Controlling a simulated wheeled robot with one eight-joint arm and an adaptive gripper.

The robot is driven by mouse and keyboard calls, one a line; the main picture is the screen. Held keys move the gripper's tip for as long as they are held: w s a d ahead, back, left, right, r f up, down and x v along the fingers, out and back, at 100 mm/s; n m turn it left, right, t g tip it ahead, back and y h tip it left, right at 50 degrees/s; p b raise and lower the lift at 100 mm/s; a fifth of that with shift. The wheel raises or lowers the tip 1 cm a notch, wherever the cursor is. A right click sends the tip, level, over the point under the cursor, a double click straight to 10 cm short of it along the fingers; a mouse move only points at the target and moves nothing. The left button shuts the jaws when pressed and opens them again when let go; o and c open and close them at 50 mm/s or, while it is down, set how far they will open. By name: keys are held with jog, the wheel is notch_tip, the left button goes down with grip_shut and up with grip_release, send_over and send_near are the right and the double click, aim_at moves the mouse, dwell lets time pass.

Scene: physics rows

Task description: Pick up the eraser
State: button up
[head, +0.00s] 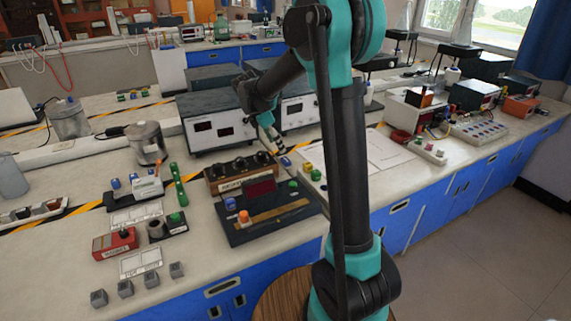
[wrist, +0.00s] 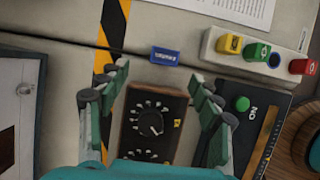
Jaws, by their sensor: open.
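A small blue block with white lettering, which looks like the eraser (wrist: 165,56), lies on the pale bench top in the wrist view, next to a black and yellow tape line. It also shows as a small blue piece in the head view (head: 286,161). My gripper (wrist: 161,76) is open and empty, its two fingers spread on either side of a brown box with dials. The eraser is just past the fingertips, between their lines and apart from both. In the head view my gripper (head: 277,145) hangs over the bench close to the eraser.
The brown dial box (wrist: 150,125) stands directly below my gripper. A pale block with coloured terminals (wrist: 262,52) and a dark board with a green button (wrist: 242,103) are at the right. White papers (head: 385,150) lie beyond. Grey instrument boxes (head: 218,128) stand behind.

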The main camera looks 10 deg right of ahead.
aim_at(286, 160)
jog(key=x, duration=0.8)
jog(key=shift+s+d, duration=0.15)
jog(key=shift+s, duration=0.25)
jog(key=shift+c, duration=0.3)
jog(key=c, duration=1.2)
jog(key=shift+r, duration=0.1)
notch_tip(286, 160, up, 20)
jog(key=shift+f, duration=0.1)
